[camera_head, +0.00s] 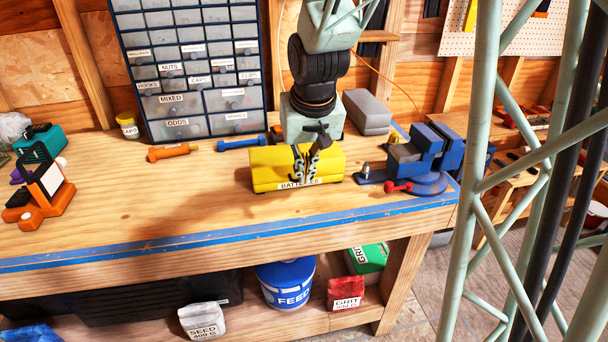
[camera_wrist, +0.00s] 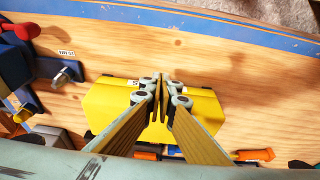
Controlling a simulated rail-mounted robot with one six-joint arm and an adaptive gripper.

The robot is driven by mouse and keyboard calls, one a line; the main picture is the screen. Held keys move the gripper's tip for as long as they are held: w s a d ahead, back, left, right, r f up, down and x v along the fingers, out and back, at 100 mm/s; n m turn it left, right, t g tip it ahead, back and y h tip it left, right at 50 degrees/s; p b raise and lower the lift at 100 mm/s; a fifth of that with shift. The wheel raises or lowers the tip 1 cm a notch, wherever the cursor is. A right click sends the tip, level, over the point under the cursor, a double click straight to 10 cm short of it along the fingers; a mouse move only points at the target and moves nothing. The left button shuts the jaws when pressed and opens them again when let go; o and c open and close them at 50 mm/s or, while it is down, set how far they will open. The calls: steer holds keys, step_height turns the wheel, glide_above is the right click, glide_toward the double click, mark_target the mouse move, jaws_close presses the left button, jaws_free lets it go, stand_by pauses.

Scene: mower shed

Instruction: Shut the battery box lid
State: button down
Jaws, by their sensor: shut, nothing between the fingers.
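The yellow battery box (camera_head: 270,172) stands on the workbench, its front label reading BATTERIES. Its yellow lid looks down over the top, with no open gap that I can see, though my gripper hides part of it. In the wrist view the yellow box (camera_wrist: 205,107) lies beneath the fingers. My gripper (camera_head: 303,176) is shut and empty, pointing down at the front of the box near its middle. In the wrist view the fingertips (camera_wrist: 160,78) are together near the box's label edge. I cannot tell whether they touch the box.
A blue vise (camera_head: 425,150) with a red handle stands close right of the box. A grey box (camera_head: 367,112) is behind it. A drawer cabinet (camera_head: 190,70) stands at the back left. Orange (camera_head: 172,152) and blue (camera_head: 242,144) tools lie before it.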

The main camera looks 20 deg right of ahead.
steer(key=s+a+r+p, duration=0.2)
steer(key=s+r+p, duration=0.1)
steer(key=s+r, duration=0.5)
steer(key=shift+s+r, duration=0.15)
steer(key=shift+r, duration=0.1)
stand_by(0.5)
stand_by(0.6)
steer(key=s+a+r, duration=0.1)
steer(key=s+r, duration=0.2)
steer(key=s, duration=0.5)
steer(key=s+a+r+n, duration=0.1)
steer(key=s+r, duration=0.3)
steer(key=s, duration=0.5)
steer(key=s+a+r+n, duration=0.1)
steer(key=s+r, duration=0.3)
steer(key=s, duration=0.4)
steer(key=shift+s+a+r+t+y, duration=0.15)
steer(key=shift+a+r+t+y, duration=0.15)
steer(key=shift+a, duration=0.45)
